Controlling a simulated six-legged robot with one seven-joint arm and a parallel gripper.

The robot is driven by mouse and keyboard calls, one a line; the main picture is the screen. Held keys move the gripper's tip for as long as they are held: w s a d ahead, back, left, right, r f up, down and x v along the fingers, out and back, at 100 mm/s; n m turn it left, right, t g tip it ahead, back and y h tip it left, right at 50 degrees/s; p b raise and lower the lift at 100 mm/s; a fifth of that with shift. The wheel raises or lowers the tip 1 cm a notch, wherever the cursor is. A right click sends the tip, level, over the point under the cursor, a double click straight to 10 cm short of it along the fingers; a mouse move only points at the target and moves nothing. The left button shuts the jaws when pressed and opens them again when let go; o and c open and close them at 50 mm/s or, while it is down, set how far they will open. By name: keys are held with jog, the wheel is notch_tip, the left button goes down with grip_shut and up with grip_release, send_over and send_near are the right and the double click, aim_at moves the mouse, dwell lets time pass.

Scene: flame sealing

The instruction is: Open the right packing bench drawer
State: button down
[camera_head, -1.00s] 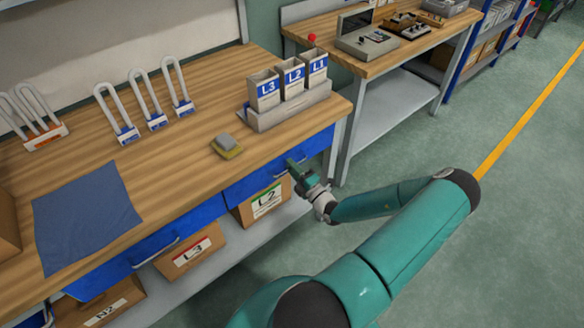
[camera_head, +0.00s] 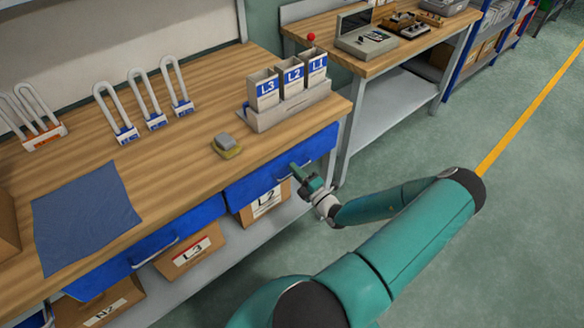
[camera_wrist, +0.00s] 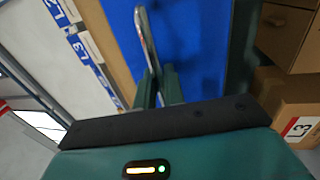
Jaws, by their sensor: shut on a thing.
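The right packing bench drawer (camera_head: 265,172) has a blue front and sits under the right end of the wooden bench top. My fingers hide part of the handle.
Another blue drawer (camera_head: 130,255) is to the left. Boxes marked L2 (camera_head: 266,202) and L3 (camera_head: 188,251) stand on the shelf below. Labelled bins (camera_head: 290,85) and a small sponge-like block (camera_head: 227,147) are on the bench top. The floor in front is clear.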

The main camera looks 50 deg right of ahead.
jog(key=r+v, duration=0.2)
jog(key=v, duration=0.8)
jog(key=r+v, duration=0.2)
jog(key=v, duration=0.9)
jog(key=shift+s, duration=0.45)
jog(key=c, duration=1.6)
grip_release()
jog(key=v, duration=1.3)
jog(key=shift+s+f, duration=0.2)
jog(key=shift+s, duration=0.2)
